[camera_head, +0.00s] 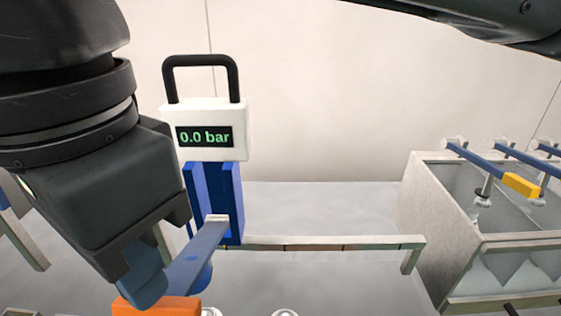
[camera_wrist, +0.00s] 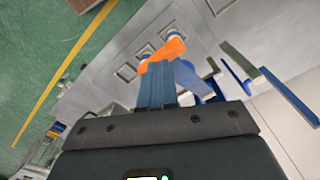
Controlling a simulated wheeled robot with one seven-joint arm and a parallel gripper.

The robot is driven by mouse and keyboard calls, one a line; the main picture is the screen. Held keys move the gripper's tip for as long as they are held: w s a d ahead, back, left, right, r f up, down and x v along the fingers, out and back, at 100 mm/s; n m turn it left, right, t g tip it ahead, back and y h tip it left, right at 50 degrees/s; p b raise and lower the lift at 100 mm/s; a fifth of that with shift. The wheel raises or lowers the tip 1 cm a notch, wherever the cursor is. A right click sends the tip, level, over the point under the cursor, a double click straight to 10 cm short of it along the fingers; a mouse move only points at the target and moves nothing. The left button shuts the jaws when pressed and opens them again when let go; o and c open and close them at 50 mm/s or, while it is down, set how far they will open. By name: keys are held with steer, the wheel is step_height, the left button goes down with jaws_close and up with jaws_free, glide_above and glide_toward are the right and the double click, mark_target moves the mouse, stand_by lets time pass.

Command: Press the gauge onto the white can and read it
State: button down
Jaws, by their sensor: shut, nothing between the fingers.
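The gauge (camera_head: 205,130) is a white box with a black loop handle on top, and its display reads 0.0 bar. It sits above a blue upright body (camera_head: 233,200) in the head view. My gripper (camera_head: 143,292) is shut and empty, left of and below the gauge, pointing down. Its fingertips are at an orange block (camera_head: 160,306), which a blue bar (camera_head: 197,252) runs to; I cannot tell whether they touch. In the wrist view the fingertips (camera_wrist: 157,64) also end at the orange block (camera_wrist: 163,46). I cannot make out the white can in either view.
A grey metal tank (camera_head: 445,225) stands at the right, with several blue levers; one has a yellow end (camera_head: 521,185). A low metal rail (camera_head: 325,243) crosses behind my gripper. The pale surface behind the rail is clear. Green floor (camera_wrist: 40,60) shows in the wrist view.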

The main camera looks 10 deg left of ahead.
steer(key=shift+f, duration=0.8)
step_height(320, 180, down, 9)
steer(key=s+b, duration=0.2)
steer(key=b, duration=0.2)
steer(key=shift+d, duration=0.25)
stand_by(0.9)
steer(key=shift+r, duration=0.2)
steer(key=r+p, duration=0.3)
steer(key=r, duration=0.1)
steer(key=w+r+p, duration=0.1)
steer(key=r+p, duration=0.6)
steer(key=r, duration=0.1)
steer(key=shift+w+a+p, duration=0.25)
steer(key=shift+w+p, duration=0.1)
steer(key=shift+w+r+b, duration=0.2)
steer(key=shift+r+b, duration=0.1)
steer(key=shift+r, duration=0.8)
steer(key=shift+s, duration=0.1)
